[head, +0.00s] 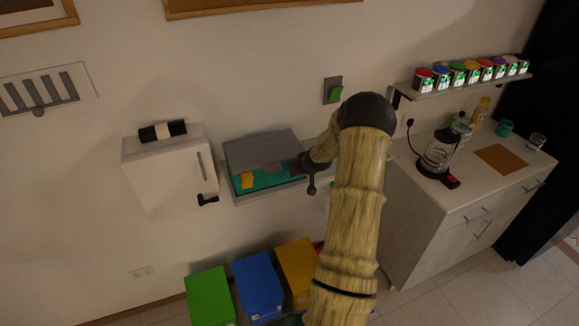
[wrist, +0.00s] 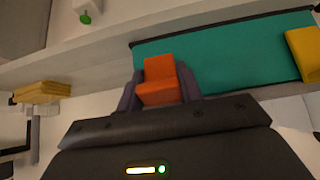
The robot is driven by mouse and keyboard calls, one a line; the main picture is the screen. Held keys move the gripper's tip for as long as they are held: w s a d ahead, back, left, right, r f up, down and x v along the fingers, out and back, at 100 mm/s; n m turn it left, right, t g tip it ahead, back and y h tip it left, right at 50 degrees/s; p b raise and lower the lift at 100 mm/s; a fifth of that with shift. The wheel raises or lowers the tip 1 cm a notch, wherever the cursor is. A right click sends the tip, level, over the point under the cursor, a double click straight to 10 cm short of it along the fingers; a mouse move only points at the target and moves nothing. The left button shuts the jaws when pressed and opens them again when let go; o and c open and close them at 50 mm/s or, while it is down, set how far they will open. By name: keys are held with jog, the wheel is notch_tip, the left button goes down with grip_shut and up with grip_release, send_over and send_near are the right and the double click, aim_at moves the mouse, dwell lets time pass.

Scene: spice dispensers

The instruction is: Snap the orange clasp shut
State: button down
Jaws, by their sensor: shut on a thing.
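The orange clasp (wrist: 160,82) sits between my gripper's two fingers in the wrist view, at the edge of a teal case (wrist: 220,50). My gripper (wrist: 160,92) is shut on it. In the head view the case shows teal (head: 275,180) under a grey lid (head: 258,150), on a wall shelf. My gripper (head: 303,165) is at the case's right end there, and the orange clasp is hidden. A yellow clasp (head: 247,181) is on the case's left part; it also shows in the wrist view (wrist: 304,52). I cannot tell whether the orange clasp is fully closed.
A white wall box (head: 170,175) with a black-and-white roll on top hangs left of the case. Green (head: 210,296), blue (head: 257,285) and yellow (head: 297,265) bins stand below. A counter with a coffee maker (head: 436,158) is at right, under a shelf of spice jars (head: 458,72).

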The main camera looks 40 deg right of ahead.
jog(key=shift+w+r, duration=0.1)
dwell(0.4)
jog(key=c, duration=0.9)
grip_release()
jog(key=b+v, duration=0.1)
jog(key=v, duration=1.6)
jog(key=shift+d+r+b, duration=0.1)
jog(key=shift+r+b, duration=0.15)
jog(key=shift+b, duration=0.05)
